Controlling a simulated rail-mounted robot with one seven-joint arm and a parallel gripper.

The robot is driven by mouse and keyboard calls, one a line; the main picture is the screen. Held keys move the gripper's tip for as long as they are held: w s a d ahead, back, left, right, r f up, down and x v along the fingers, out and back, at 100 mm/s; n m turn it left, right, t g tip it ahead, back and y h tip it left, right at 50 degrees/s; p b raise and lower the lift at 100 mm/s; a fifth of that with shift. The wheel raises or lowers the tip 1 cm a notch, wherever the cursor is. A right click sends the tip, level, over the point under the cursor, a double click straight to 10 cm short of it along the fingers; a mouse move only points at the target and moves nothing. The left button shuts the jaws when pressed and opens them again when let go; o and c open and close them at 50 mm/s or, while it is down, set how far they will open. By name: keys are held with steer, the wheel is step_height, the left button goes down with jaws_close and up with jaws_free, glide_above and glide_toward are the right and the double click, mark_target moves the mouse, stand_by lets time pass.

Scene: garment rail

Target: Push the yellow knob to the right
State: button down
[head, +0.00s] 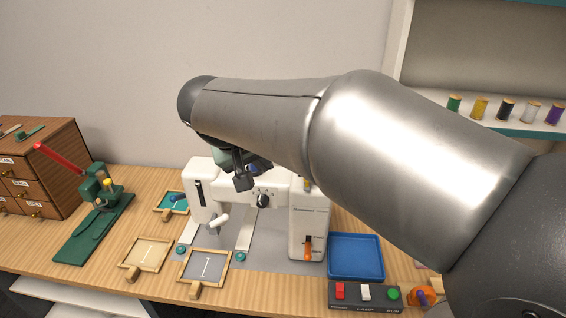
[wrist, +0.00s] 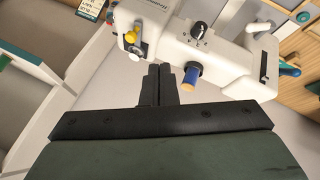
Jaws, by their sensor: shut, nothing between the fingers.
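The yellow knob (wrist: 131,37) shows in the wrist view on the white sewing machine (wrist: 215,68), near the machine's left end, beside a small pale lever. A small yellow part (head: 306,184) shows on the machine in the head view, just under my arm, which hides much of the machine's top. My gripper (wrist: 158,72) is shut and empty, its fingertips pointing toward the machine, below and to the right of the yellow knob and apart from it in the picture. In the head view my gripper (head: 243,180) hangs in front of the machine's upper part.
A blue knob (wrist: 192,75) sticks out of the machine close to the right of my fingers, with a black dial (wrist: 199,31) above it. A blue tray (head: 355,257) and a switch box (head: 365,296) lie right of the machine. A green press (head: 95,225) stands left.

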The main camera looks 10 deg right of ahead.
steer(key=shift+f, duration=0.1)
steer(key=w+d+f+p, duration=0.3)
steer(key=w+d+f, duration=0.2)
steer(key=d+f, duration=0.3)
stand_by(0.3)
steer(key=shift+s+f, duration=0.1)
steer(key=shift+f, duration=0.1)
